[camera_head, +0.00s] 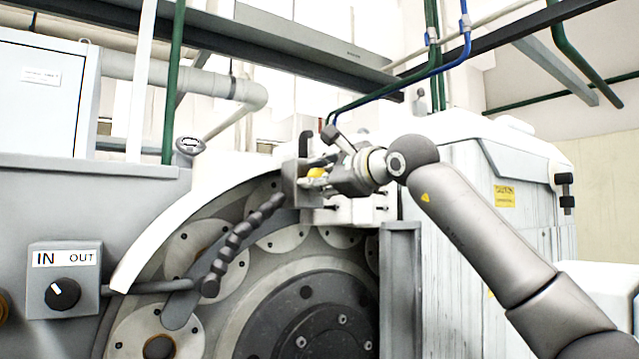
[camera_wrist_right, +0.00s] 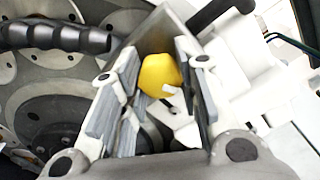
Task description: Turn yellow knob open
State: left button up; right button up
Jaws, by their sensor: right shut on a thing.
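The yellow knob (camera_head: 316,172) sits on a grey metal bracket (camera_head: 290,183) at the top of the grinder's round face. My right gripper (camera_head: 325,178) reaches it from the right and partly hides it. In the right wrist view the yellow knob (camera_wrist_right: 158,74) lies between the two grey finger pads of my right gripper (camera_wrist_right: 158,70), which is shut on it. A small pale piece shows just below the knob there. My left gripper is not in view.
A segmented dark hose (camera_head: 240,240) hangs left of the bracket. Blue and green pipes (camera_head: 400,82) run above my right arm. A control box with an IN/OUT dial (camera_head: 63,294) stands at the left. A white cabinet with a yellow caution label (camera_head: 504,196) is behind my arm.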

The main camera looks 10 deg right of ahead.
jog(key=m, duration=0.2)
jog(key=m+b, duration=0.1)
jog(key=m, duration=0.2)
jog(key=shift+f+m+b, duration=0.2)
jog(key=shift+m+b, duration=0.65)
jog(key=shift+m, duration=1.55)
jog(key=shift+w+f, duration=0.1)
jog(key=o, duration=1)
jog(key=shift+o, duration=0.2)
jog(key=shift+s+r, duration=0.2)
jog(key=shift+r, duration=0.05)
jog(key=v, duration=1.1)
jog(key=shift+s+d, duration=0.2)
jog(key=shift+s, duration=0.15)
jog(key=shift+f, duration=0.2)
